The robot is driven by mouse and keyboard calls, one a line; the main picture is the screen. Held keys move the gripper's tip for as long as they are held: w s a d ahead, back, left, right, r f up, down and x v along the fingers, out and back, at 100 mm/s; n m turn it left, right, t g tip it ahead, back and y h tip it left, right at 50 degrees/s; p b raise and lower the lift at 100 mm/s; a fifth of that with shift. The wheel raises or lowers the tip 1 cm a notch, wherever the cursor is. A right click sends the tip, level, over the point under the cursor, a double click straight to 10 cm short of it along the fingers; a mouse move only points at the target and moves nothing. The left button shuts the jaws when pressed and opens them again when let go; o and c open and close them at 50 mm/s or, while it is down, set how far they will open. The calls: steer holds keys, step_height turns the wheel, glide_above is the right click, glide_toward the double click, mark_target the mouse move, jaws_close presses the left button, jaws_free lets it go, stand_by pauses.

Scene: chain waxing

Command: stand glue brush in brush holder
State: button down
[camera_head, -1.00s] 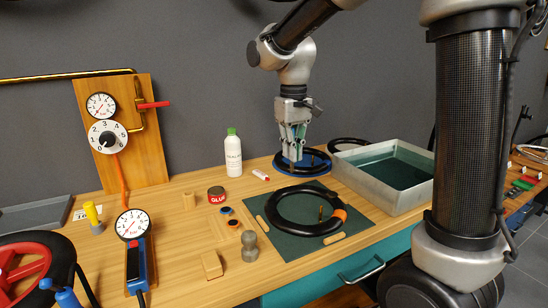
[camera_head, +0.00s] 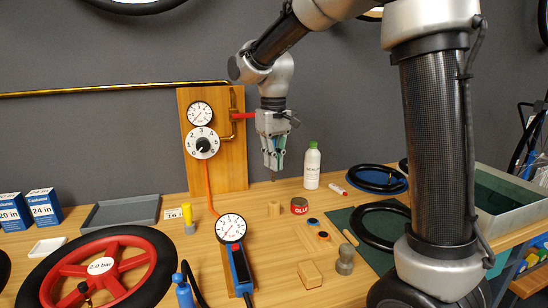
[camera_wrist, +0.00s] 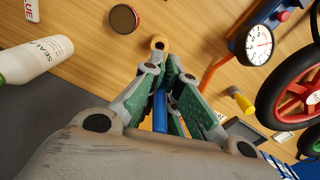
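My gripper (camera_head: 272,165) hangs pointing down above the bench, in front of the wooden gauge board. Its green-padded fingers are closed around the blue handle of the glue brush (camera_wrist: 160,108). In the head view only a thin dark tip of the brush (camera_head: 273,178) shows below the fingers.
A white sealant bottle (camera_head: 312,166) with a green cap stands right of the gripper. A yellow-handled tool (camera_head: 188,217) and a pressure gauge (camera_head: 231,229) stand left. A wooden block (camera_head: 309,274) and a grey knobbed piece (camera_head: 345,260) lie in front.

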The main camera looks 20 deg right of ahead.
mark_target(274, 181)
steer(key=shift+d+f, duration=0.1)
steer(key=shift+f, duration=4.5)
steer(key=c, duration=1.6)
jaws_free()
steer(key=shift+o, duration=0.2)
step_height(274, 181, up, 12)
steer(key=shift+w, duration=0.1)
